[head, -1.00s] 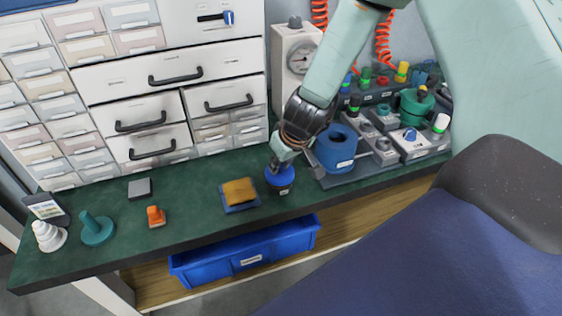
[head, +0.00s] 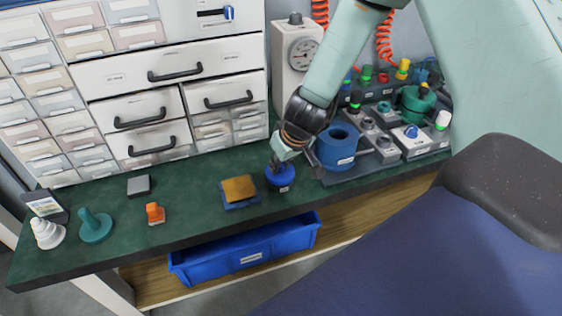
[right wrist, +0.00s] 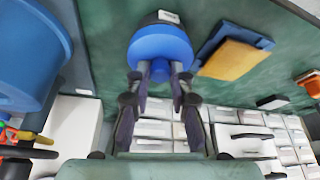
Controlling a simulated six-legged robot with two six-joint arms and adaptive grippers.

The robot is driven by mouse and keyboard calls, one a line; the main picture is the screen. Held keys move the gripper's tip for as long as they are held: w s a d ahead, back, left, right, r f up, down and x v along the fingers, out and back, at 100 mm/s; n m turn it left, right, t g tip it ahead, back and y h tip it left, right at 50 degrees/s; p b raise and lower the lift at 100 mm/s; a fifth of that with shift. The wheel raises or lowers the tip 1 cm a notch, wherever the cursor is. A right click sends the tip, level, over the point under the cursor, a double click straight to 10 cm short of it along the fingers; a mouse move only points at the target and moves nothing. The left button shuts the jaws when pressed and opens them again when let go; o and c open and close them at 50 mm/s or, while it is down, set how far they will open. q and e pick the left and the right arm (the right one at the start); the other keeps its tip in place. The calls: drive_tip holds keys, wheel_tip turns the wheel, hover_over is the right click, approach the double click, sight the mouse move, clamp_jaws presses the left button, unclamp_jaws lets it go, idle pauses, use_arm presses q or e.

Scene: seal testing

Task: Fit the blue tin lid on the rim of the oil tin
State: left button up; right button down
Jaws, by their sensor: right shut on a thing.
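The blue tin lid (head: 279,174) is a round cap with a small knob, over the top of the dark oil tin (head: 284,188). The tin stands on the green bench and bears a white label. My right gripper (head: 274,163) is above the lid, pointing down, shut on its knob. In the right wrist view the fingertips (right wrist: 159,76) are on both sides of the knob of the lid (right wrist: 160,48). The lid hides the rim, and only part of the tin (right wrist: 157,17) shows behind it. I cannot tell whether the lid sits level or fully down. My left gripper is not in view.
A blue tray with a yellow-brown pad (head: 238,188) lies just left of the tin. A blue ring-shaped block (head: 336,148) on a grey base stands close on the right. Drawers (head: 160,100) rise behind. A blue bin (head: 245,248) is below the bench edge.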

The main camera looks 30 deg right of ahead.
drive_tip(key=shift+f+b, duration=0.85)
drive_tip(key=shift+f, duration=0.2)
drive_tip(key=c, duration=1.1)
unclamp_jaws()
drive_tip(key=shift+r, duration=0.15)
wheel_tip(320, 180, up, 7)
drive_tip(key=p, duration=0.8)
